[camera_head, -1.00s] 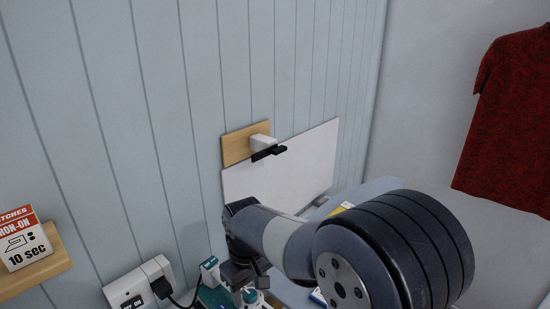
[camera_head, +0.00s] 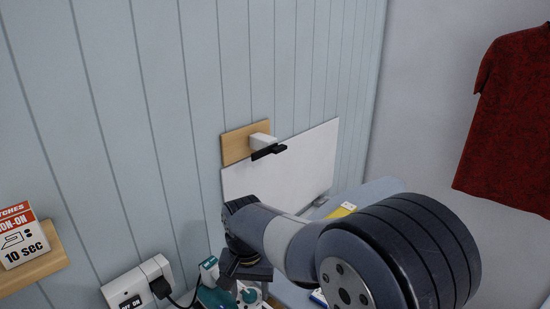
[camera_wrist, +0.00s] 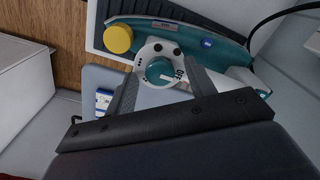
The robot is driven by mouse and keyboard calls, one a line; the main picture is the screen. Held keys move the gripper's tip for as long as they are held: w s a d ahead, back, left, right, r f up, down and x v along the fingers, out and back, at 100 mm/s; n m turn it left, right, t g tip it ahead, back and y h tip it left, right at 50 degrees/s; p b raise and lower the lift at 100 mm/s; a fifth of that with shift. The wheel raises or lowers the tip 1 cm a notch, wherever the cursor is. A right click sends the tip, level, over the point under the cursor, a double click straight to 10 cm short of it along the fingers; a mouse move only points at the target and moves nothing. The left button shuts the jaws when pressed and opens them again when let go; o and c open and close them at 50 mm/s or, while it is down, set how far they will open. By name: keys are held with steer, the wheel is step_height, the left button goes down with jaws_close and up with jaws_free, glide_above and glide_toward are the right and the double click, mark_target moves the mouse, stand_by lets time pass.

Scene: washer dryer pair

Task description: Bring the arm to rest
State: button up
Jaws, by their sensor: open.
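My arm reaches across the lower middle of the head view, its large dark joint close to the camera. My gripper (camera_head: 243,270) is at the far end of the arm, low in the picture and partly cut off. In the wrist view its two grey ribbed fingers (camera_wrist: 163,88) stand apart, with nothing held between them. Beyond them is a teal and white appliance, which looks like an iron (camera_wrist: 205,38), with a round dial (camera_wrist: 160,72) and a yellow knob (camera_wrist: 118,38). I cannot tell whether the fingers touch it.
A white socket box (camera_head: 138,285) with a black plug and cable is on the panelled wall, left of my gripper. A sign (camera_head: 22,238) stands on a small wooden shelf. A white board (camera_head: 290,170) is behind the arm. A red shirt (camera_head: 505,130) hangs at right.

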steer(key=m, duration=0.3)
steer(key=shift+m, duration=0.3)
stand_by(0.4)
